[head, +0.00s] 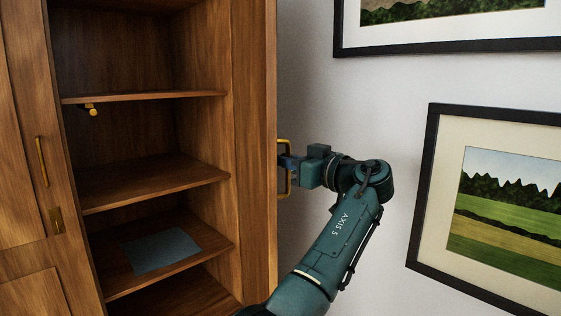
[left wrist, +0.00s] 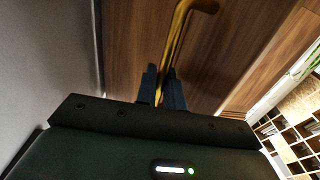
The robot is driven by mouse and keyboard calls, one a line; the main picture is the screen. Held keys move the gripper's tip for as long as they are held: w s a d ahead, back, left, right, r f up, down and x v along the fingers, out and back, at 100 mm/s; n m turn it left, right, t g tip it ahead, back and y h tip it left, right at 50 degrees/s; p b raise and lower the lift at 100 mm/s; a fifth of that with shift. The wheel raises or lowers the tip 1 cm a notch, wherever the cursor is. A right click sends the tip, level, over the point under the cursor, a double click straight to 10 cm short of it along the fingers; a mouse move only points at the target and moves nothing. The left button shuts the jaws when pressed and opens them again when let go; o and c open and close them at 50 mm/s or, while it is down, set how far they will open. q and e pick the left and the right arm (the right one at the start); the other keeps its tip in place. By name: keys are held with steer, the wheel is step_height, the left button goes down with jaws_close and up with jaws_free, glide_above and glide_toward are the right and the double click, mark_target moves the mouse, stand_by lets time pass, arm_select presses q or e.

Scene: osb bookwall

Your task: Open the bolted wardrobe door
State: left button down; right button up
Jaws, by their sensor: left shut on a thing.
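The wooden wardrobe (head: 150,172) stands open at the left of the head view, its shelves showing. Its right door (head: 256,130) is swung out and seen nearly edge-on, with a brass bar handle (head: 283,182) on its outer face. My left gripper (head: 288,162) reaches it from the right and is shut on this handle. In the left wrist view the two dark fingers (left wrist: 161,88) close around the brass handle (left wrist: 176,45), against the wood door face (left wrist: 128,45). My right gripper is not in view.
The left wardrobe door (head: 22,190) looks closed, with a brass handle (head: 43,161) and a brass plate (head: 57,221). A brass catch (head: 91,109) hangs under the upper shelf. A blue-grey sheet (head: 160,251) lies on a lower shelf. Framed pictures (head: 500,200) hang on the wall at right.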

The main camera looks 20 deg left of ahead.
arm_select(q)
steer(key=shift+d, duration=0.1)
stand_by(0.3)
steer(key=c, duration=1.9)
jaws_free()
steer(key=shift+b+v, duration=0.7)
steer(key=shift+v, duration=5.85)
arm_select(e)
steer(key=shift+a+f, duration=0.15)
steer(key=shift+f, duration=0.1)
